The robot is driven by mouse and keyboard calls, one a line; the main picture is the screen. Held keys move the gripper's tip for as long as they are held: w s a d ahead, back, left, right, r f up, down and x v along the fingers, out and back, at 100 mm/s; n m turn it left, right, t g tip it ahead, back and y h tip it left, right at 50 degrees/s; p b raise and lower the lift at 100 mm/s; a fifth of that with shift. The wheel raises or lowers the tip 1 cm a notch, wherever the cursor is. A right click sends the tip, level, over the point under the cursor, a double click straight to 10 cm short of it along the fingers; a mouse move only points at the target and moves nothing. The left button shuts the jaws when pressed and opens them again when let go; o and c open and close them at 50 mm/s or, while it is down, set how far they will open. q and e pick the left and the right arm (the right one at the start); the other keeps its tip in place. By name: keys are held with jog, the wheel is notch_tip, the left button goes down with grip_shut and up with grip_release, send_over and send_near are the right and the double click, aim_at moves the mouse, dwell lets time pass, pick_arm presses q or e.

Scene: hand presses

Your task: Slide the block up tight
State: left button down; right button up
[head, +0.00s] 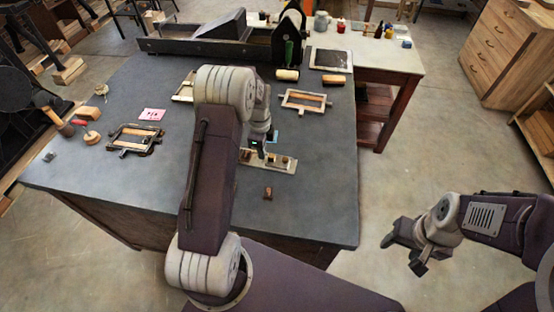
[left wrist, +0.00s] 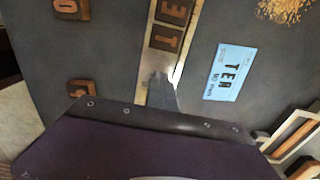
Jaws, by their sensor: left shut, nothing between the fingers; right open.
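A pale metal composing stick (head: 256,163) lies on the dark table; its channel also runs up the left wrist view (left wrist: 145,62). Two brown letter blocks sit in it there, an E block (left wrist: 175,11) and a T block (left wrist: 165,39), with a narrow gap between them. My left gripper (left wrist: 160,82) is shut and empty, its tips over the channel just below the T block; whether they touch it is unclear. In the head view my left gripper (head: 257,145) is partly hidden by its arm. My right gripper (head: 404,256) is open and empty, off the table's right side.
Two loose letter blocks (left wrist: 71,9) (left wrist: 80,92) lie left of the stick in the left wrist view. A blue card (left wrist: 231,72) lies right of it. Wooden frames (head: 305,101) (head: 134,139) and a pink pad (head: 152,115) lie farther off. The table's front left is clear.

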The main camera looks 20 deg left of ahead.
aim_at(282, 156)
dwell(0.4)
pick_arm(q)
jog(key=shift+w+d+p, duration=0.15)
jog(key=shift+w+d, duration=0.05)
jog(key=shift+d, duration=0.9)
jog(key=shift+w+d+p, duration=0.15)
jog(key=shift+d+p, duration=0.05)
jog(key=shift+d, duration=0.95)
jog(key=shift+w+d+p, duration=0.15)
jog(key=shift+w+d, duration=0.05)
jog(key=shift+d, duration=1.05)
jog(key=c, duration=1.2)
grip_release()
jog(key=shift+c, duration=0.2)
notch_tip(282, 156, up, 7)
jog(key=p, duration=0.6)
